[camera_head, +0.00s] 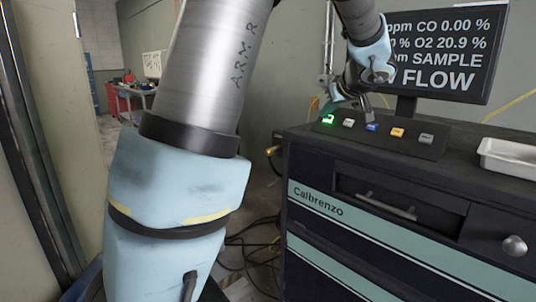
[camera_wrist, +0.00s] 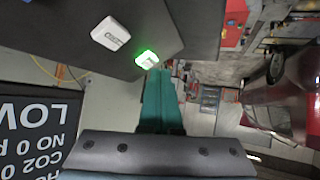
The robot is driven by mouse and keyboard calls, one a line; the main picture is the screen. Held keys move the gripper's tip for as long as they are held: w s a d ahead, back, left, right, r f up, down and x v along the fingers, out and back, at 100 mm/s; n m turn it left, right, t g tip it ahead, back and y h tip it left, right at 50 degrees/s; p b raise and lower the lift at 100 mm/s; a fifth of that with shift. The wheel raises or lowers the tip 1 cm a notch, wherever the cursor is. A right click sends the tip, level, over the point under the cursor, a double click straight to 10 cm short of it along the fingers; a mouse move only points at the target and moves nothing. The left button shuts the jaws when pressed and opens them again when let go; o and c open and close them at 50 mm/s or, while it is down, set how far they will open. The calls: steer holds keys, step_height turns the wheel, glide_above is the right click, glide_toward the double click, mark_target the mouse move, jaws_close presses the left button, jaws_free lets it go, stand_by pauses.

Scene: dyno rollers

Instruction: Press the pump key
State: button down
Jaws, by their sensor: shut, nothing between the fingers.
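A sloped dark key panel (camera_head: 385,143) on the black cabinet bears a row of keys: a lit green key (camera_head: 328,120), a white key (camera_head: 349,123), a blue key (camera_head: 371,127), a yellow key (camera_head: 397,132) and a grey key (camera_head: 426,138). Their labels are too small to read, so I cannot tell which is the pump key. In the wrist view, my gripper (camera_wrist: 153,72) is shut and empty, its teal fingers ending right by the lit green key (camera_wrist: 147,57). I cannot tell whether they touch. The white key (camera_wrist: 110,33) lies beside it.
A monitor (camera_head: 440,45) behind the panel shows gas readings and a line ending in FLOW. A metal tray (camera_head: 508,158) sits at the right on the cabinet (camera_head: 330,210). Cables lie on the floor. A red car (camera_wrist: 285,105) shows in the wrist view.

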steer(key=shift+w+d+f+b, duration=0.2)
steer(key=shift+f+b, duration=0.2)
steer(key=shift+b, duration=0.55)
stand_by(0.5)
steer(key=shift+s+a+r+b, duration=0.15)
steer(key=shift+a+r+b, duration=0.1)
steer(key=shift+b, duration=0.3)
steer(key=shift+r, duration=0.15)
step_height(320, 180, up, 5)
steer(key=s+a, duration=0.2)
steer(key=shift+s+a+f, duration=0.2)
steer(key=shift+s+a, duration=0.15)
steer(key=shift+s, duration=0.05)
